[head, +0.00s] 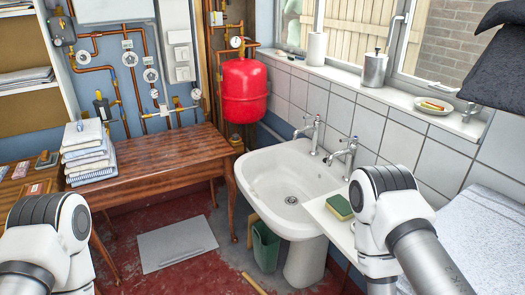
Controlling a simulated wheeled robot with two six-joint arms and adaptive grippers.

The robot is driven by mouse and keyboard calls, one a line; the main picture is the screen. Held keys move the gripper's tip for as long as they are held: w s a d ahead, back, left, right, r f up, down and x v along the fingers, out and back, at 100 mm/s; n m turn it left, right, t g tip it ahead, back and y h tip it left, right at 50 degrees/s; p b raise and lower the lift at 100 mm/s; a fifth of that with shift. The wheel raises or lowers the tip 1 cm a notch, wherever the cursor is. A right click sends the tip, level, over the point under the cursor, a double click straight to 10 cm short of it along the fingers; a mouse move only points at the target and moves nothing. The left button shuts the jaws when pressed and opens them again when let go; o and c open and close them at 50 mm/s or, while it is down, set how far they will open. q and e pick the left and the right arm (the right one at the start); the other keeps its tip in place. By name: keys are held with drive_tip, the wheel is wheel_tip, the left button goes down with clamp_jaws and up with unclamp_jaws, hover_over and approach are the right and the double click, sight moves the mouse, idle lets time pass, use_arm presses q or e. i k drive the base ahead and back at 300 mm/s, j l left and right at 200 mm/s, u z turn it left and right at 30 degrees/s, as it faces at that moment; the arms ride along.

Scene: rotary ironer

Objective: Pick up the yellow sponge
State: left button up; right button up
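A sponge (339,207) with a green top and a yellow lower layer lies flat on the white ledge (322,211) to the right of the sink. My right arm's white and black joint stands just right of the sponge in the picture and covers part of the ledge. My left arm shows at the lower left, in front of the wooden tables. Neither gripper shows, so I cannot tell what they hold.
A white sink (264,184) with two taps stands left of the ledge. A saucer (433,106) with a small orange-yellow item sits on the windowsill. Folded towels (88,150) lie on a wooden table (165,150). A dark object (492,65) hangs at the upper right. A green bin (265,247) stands below.

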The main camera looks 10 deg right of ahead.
sight(339, 206)
drive_tip(key=i+j+z, duration=0.75)
drive_tip(key=j, duration=0.25)
drive_tip(key=i, duration=0.1)
